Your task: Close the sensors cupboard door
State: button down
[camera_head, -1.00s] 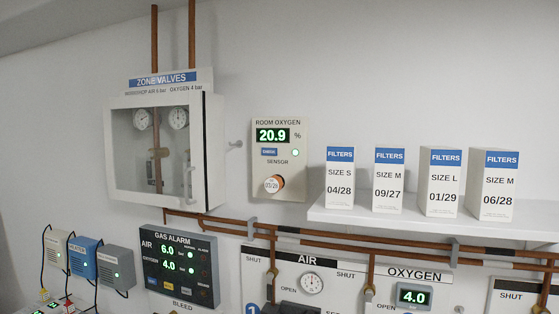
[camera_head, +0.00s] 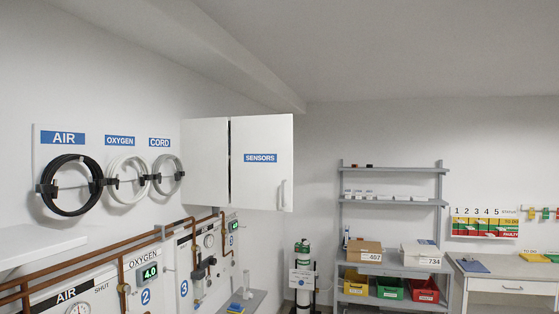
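The sensors cupboard (camera_head: 205,160) is a white box on the left wall, right of the coiled hoses. Its white door (camera_head: 262,180) has a blue SENSORS label and a pale upright handle (camera_head: 284,194) near its right edge. The door appears swung open, standing out from the cupboard with its labelled face towards me. A thin dark gap shows between the box and the door's left edge. The inside of the cupboard is hidden. My gripper is not in view.
Coiled hoses (camera_head: 70,186) hang left of the cupboard. Copper pipes and an oxygen panel (camera_head: 148,272) run below. A green-topped cylinder (camera_head: 302,270) stands below the door. A grey shelf rack (camera_head: 390,203) and a workbench (camera_head: 505,272) are further back right.

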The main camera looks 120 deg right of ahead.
aim_at(262, 146)
jog(key=z, duration=3.85)
